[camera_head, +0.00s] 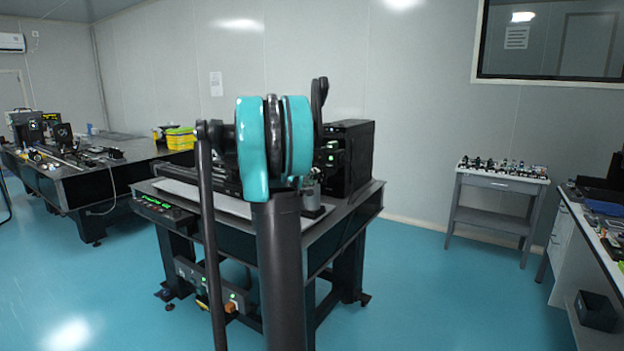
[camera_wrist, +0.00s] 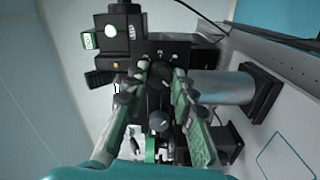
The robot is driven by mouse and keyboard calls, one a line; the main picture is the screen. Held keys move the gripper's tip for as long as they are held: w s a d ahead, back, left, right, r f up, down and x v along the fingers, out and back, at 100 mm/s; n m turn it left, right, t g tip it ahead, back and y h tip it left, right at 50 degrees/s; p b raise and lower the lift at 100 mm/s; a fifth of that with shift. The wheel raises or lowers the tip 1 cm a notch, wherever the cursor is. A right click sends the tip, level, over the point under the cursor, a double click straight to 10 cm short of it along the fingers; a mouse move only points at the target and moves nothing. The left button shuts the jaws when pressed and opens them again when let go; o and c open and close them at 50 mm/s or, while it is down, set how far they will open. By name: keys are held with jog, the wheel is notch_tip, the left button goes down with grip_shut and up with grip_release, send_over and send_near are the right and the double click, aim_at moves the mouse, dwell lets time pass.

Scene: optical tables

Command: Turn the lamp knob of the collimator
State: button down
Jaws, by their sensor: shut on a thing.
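The collimator shows in the wrist view as a black instrument (camera_wrist: 125,30) with a silver cylinder (camera_wrist: 220,88) at its right. My gripper (camera_wrist: 162,73) has its two green-and-grey fingers at the instrument, tips close together on a small dark part between them, which I take to be the lamp knob. The knob is mostly hidden by the fingertips, so its angle cannot be told. In the head view my arm covers the gripper and most of the instrument.
In the head view, the black optical table (camera_head: 330,237) carries a tall black housing (camera_head: 351,150). A second optical table (camera_head: 75,180) with equipment stands at left. A small grey table (camera_head: 497,185) stands at right. Blue floor is clear between them.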

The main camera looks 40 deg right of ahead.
jog(key=c, duration=1.3)
grip_release()
jog(key=shift+o, duration=0.2)
jog(key=v, duration=1.2)
jog(key=shift+s+f, duration=0.1)
jog(key=shift+f, duration=0.05)
jog(key=s+a+f+m+g+y, duration=0.1)
jog(key=s+a+f+y, duration=0.4)
jog(key=f, duration=0.4)
jog(key=s+a+f+m+y, duration=0.1)
jog(key=s+a+f+y, duration=0.2)
jog(key=s+a+f, duration=0.4)
jog(key=s+a+f+y, duration=0.4)
jog(key=s+a+f, duration=0.1)
jog(key=a, duration=0.5)
jog(key=s+a+f+g+y, duration=0.1)
jog(key=s+a+f+y, duration=0.3)
jog(key=s+a+f, duration=0.2)
jog(key=a+f, duration=0.2)
jog(key=a, duration=0.1)
jog(key=shift+s+a+f+g+y, duration=0.25)
jog(key=shift+a+g+y, duration=0.05)
jog(key=shift+a, duration=0.1)
